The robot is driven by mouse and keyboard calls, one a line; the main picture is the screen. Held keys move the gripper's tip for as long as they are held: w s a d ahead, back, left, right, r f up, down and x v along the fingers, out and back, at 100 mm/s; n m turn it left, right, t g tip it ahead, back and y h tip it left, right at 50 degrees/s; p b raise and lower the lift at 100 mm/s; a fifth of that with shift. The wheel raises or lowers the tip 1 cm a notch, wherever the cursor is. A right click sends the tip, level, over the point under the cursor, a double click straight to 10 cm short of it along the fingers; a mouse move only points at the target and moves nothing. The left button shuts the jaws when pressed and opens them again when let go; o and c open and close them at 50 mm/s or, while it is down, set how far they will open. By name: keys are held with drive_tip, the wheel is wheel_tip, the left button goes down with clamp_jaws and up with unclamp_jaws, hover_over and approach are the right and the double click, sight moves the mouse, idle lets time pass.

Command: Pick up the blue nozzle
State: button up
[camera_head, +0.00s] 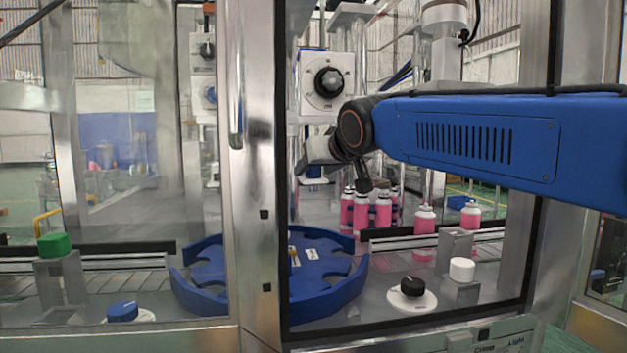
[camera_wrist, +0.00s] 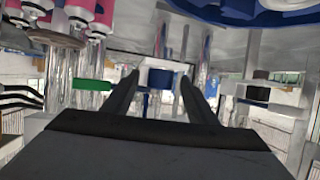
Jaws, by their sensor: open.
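My gripper (camera_head: 320,152) is inside the machine's right bay, in front of the lower part of the dial column, partly hidden by my own wrist. In the wrist view its two dark fingers (camera_wrist: 160,82) are apart, with nothing held between them. A small blue piece with a white block (camera_wrist: 157,64) shows beyond and between the fingertips. It looks like the blue nozzle, but I cannot be sure. In the head view a small blue piece (camera_head: 313,172) shows just below my gripper, partly hidden. I cannot tell its exact gap to the fingers.
A blue star wheel (camera_head: 335,290) lies lower left of my gripper. A black knob (camera_head: 413,286) and white cap (camera_head: 462,268) stand in front. A metal post (camera_head: 252,200) borders the bay.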

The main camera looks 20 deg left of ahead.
drive_tip(key=c, duration=1.3)
drive_tip(key=shift+o, duration=0.2)
drive_tip(key=shift+r, duration=0.1)
drive_tip(key=shift+r, duration=1.8)
drive_tip(key=s+d, duration=1.2)
drive_tip(key=s, duration=0.1)
drive_tip(key=shift+s+d+f, duration=0.1)
